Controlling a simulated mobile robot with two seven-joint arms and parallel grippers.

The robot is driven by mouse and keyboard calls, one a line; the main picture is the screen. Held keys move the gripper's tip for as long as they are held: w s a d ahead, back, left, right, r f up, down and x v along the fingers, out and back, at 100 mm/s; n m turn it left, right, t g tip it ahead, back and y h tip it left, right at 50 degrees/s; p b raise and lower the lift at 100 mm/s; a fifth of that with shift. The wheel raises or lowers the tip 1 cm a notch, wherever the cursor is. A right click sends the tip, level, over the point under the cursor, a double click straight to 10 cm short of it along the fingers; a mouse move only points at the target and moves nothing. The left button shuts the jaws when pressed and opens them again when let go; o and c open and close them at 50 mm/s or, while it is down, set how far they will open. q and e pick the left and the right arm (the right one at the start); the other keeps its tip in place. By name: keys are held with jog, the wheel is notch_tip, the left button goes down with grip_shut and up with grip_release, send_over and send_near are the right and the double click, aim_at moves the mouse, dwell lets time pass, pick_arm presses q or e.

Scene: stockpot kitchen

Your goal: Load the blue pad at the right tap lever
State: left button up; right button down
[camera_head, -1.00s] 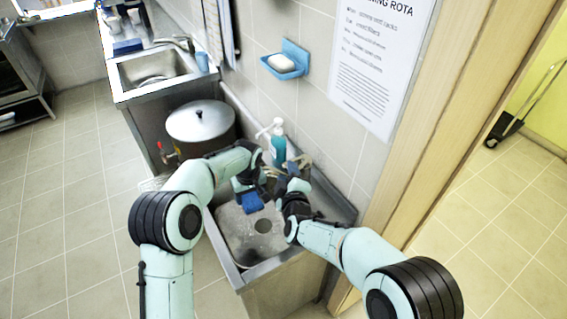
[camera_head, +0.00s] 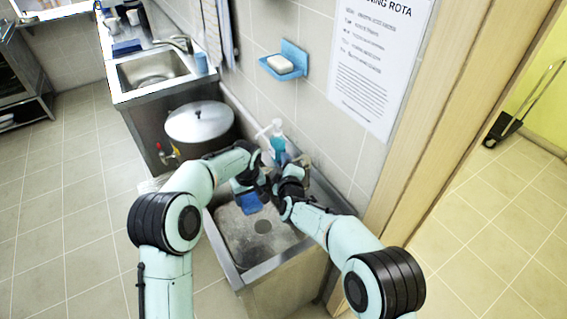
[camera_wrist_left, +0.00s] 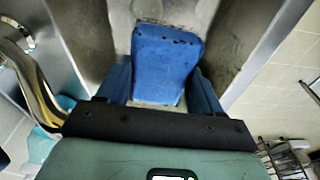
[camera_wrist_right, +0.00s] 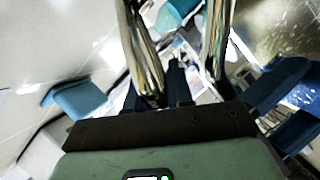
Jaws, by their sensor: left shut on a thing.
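My left gripper (camera_head: 246,188) is shut on the blue pad (camera_head: 249,203) and holds it above the near sink. In the left wrist view the pad (camera_wrist_left: 165,65) sits between the two blue fingers. My right gripper (camera_head: 284,182) is at the back of that sink, close to the left one. In the right wrist view its fingers are apart, with a brass tap part (camera_wrist_right: 145,50) rising in front of them. A second brass part (camera_wrist_right: 214,40) stands to its right. The arms hide most of the tap in the head view; I cannot tell which part is the right lever.
The near sink (camera_head: 285,257) has a dark round drain. A soap bottle (camera_head: 277,142) stands behind it by the wall. A lidded stockpot (camera_head: 200,122) is to the left. A blue soap dish (camera_head: 285,62) is on the wall. The door frame (camera_head: 430,130) bounds the right side.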

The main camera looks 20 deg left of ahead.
jog(key=shift+s+f, duration=0.25)
jog(key=shift+f, duration=0.3)
jog(key=c, duration=1.1)
grip_release()
jog(key=shift+f, duration=0.1)
jog(key=shift+r, duration=0.2)
jog(key=shift+s, duration=0.3)
jog(key=v, duration=1.1)
jog(key=shift+s+d+r, duration=0.1)
jog(key=shift+s+d, duration=0.05)
jog(key=shift+d, duration=0.05)
pick_arm(q)
jog(key=shift+d, duration=0.1)
